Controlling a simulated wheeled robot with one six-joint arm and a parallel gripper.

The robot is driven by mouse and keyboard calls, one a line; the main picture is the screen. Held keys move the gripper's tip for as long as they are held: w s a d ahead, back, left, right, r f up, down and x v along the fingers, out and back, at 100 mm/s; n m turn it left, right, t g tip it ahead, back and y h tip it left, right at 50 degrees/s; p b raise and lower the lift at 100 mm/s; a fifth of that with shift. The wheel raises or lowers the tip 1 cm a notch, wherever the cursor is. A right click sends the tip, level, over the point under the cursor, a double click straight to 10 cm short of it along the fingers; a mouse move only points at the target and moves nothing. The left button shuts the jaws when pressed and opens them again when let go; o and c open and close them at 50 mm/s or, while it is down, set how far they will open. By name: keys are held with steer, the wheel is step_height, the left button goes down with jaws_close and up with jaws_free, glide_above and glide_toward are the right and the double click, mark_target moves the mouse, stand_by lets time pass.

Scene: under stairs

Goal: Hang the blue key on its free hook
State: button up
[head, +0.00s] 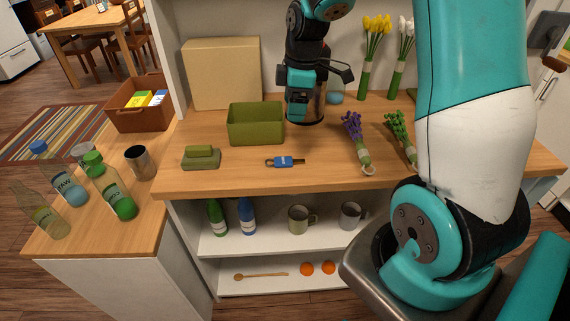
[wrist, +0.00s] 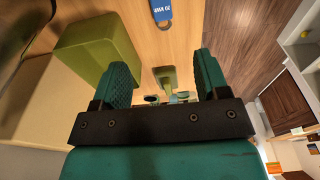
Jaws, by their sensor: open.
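The blue key (head: 286,161) lies flat on the wooden counter near its front edge, its dark end to the left. Its blue tag (wrist: 161,10) with white lettering shows at the top of the wrist view, partly cut off. My gripper (head: 298,115) is above the counter, behind the key and right of the green box. In the wrist view my gripper (wrist: 163,70) has its two teal fingers wide apart, with nothing held between them. No hook can be made out in either view.
An open green box (head: 255,139) and an olive block (head: 201,160) stand left of the key. Purple flowers (head: 354,130) lie to its right. A cardboard panel (head: 222,75) stands behind. Bottles (head: 113,190) and a metal cup (head: 139,162) stand on the left counter.

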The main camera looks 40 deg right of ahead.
mark_target(285, 160)
steer(key=f+p, duration=0.1)
steer(key=f, duration=0.4)
steer(key=a+f+p, duration=0.1)
steer(key=f, duration=0.4)
steer(key=w+f+p, duration=0.1)
steer(key=f, duration=0.4)
steer(key=shift+a+f, duration=0.35)
steer(key=shift+c, duration=0.5)
steer(key=c, duration=0.9)
